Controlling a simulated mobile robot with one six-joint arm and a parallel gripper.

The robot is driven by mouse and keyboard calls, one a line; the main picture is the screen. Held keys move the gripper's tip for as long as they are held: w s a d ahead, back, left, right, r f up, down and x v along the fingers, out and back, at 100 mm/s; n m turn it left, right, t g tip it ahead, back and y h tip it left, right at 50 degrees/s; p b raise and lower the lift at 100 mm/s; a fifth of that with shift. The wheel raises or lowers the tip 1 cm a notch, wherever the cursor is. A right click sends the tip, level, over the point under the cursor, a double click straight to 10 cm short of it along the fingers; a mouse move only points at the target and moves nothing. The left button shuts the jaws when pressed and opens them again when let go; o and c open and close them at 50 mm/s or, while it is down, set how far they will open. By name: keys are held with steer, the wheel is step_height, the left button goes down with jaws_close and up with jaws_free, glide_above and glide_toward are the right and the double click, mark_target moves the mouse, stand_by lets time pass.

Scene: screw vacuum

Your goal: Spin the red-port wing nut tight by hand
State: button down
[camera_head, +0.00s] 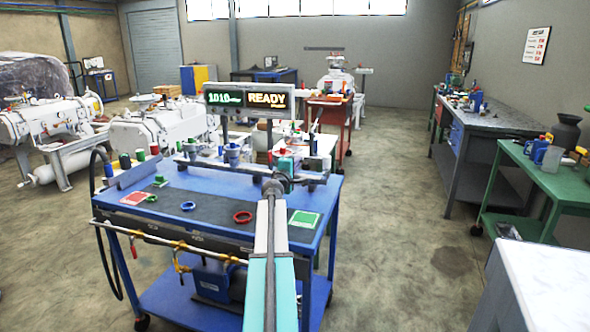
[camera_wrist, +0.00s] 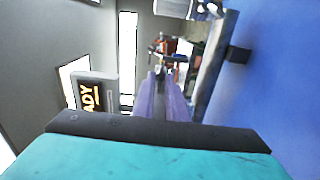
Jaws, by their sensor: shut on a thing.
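A display (camera_head: 250,99) reading READY stands close behind the gripper. Open floor (camera_head: 400,220) lies to the right.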

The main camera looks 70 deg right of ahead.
steer(key=m+b, duration=0.8)
steer(key=b, duration=0.1)
steer(key=m+b, duration=0.7)
steer(key=b, duration=0.3)
steer(key=m+b, duration=0.8)
steer(key=b, duration=0.2)
steer(key=shift+s+d+r+m, duration=0.1)
steer(key=shift+s+m, duration=0.15)
steer(key=shift+m, duration=0.05)
steer(key=c, duration=2)
jaws_free()
